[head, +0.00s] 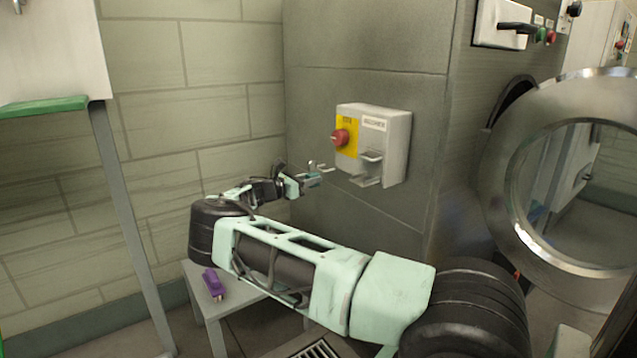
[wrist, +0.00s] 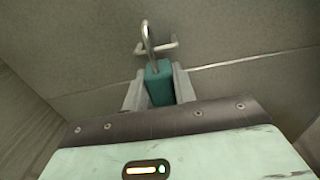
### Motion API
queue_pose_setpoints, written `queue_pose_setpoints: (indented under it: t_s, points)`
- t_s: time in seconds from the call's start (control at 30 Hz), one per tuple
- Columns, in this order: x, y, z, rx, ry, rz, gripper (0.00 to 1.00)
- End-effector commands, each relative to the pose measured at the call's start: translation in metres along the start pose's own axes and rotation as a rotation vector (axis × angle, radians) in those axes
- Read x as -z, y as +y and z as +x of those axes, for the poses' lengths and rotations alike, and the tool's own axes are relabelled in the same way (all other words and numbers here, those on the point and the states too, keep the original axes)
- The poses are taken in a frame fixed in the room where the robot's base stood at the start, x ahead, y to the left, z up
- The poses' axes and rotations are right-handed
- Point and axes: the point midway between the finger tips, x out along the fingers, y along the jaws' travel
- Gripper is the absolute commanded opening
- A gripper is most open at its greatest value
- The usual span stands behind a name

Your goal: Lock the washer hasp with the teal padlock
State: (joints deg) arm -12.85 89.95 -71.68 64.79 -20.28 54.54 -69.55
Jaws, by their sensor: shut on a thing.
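The washer's grey isolator box (head: 398,150) is on the wall, with a red knob (head: 340,138) on a yellow plate. The metal hasp (head: 371,157) sticks out at its lower front. My gripper (head: 312,180) is left of the hasp, with a gap between them in the head view. It is shut on the teal padlock (wrist: 158,85), whose body sits between both fingers in the wrist view. Its metal shackle (wrist: 149,38) points away from my gripper.
A purple padlock (head: 213,283) lies on a low grey table (head: 240,300) below my arm. The round washer door (head: 510,190) stands open at the right. A white panel with a green edge (head: 45,105) and a grey post are at the left.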

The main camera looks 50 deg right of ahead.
Motion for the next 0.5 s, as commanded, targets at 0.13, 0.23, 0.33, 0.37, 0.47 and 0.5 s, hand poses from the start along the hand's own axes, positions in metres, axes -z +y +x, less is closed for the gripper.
queue_pose_setpoints:
  t_s: [0.13, 0.23, 0.33, 0.37, 0.47, 0.5]
  points:
    - [-0.001, 0.0, -0.008, -0.001, 0.0, 0.0, 0.0]
    - [-0.001, 0.0, -0.012, -0.001, 0.001, 0.0, 0.0]
    - [-0.001, 0.0, -0.017, -0.001, 0.0, 0.0, 0.0]
    - [-0.001, 0.0, -0.018, 0.0, 0.0, 0.0, 0.0]
    - [-0.001, 0.0, -0.023, -0.001, 0.0, 0.0, 0.0]
    - [-0.001, 0.0, -0.025, -0.002, 0.0, 0.0, 0.0]
